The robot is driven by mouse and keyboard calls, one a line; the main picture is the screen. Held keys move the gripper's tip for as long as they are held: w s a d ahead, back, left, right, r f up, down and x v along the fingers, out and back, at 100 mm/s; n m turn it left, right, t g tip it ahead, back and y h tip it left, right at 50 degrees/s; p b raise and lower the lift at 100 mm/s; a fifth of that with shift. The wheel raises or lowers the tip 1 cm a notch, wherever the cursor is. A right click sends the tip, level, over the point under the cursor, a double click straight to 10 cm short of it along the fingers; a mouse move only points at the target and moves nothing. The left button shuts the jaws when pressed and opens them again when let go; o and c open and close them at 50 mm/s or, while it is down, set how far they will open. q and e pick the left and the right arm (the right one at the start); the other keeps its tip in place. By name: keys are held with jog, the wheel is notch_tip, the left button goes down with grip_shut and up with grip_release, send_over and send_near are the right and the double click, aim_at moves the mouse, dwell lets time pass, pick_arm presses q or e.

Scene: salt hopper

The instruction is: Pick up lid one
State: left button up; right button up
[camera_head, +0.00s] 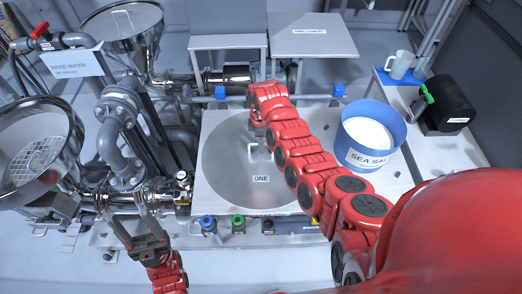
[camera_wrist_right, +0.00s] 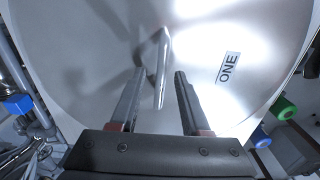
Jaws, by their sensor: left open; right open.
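Lid one is a large round silvery lid (camera_head: 225,165) with an "ONE" label, lying flat on a pale square top. A raised bar handle (camera_head: 256,151) stands at its middle. My right arm reaches over the lid from the lower right in the head view, and its gripper is mostly hidden there. In the right wrist view, my right gripper (camera_wrist_right: 155,84) is open, its fingers on either side of the lid's handle (camera_wrist_right: 162,65); I cannot tell whether they touch it. My left gripper (camera_head: 131,218) is open and empty at the lower left, away from the lid.
A blue-rimmed "SEA SALT" tub (camera_head: 366,152) stands right of the lid, close to my right arm. Pipes and steel funnels (camera_head: 38,150) crowd the left. Blue and green knobs (camera_head: 238,222) line the front edge. A white mug (camera_head: 400,65) stands at the back right.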

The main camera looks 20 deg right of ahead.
jog(key=shift+f, duration=0.65)
grip_shut()
dwell(1.0)
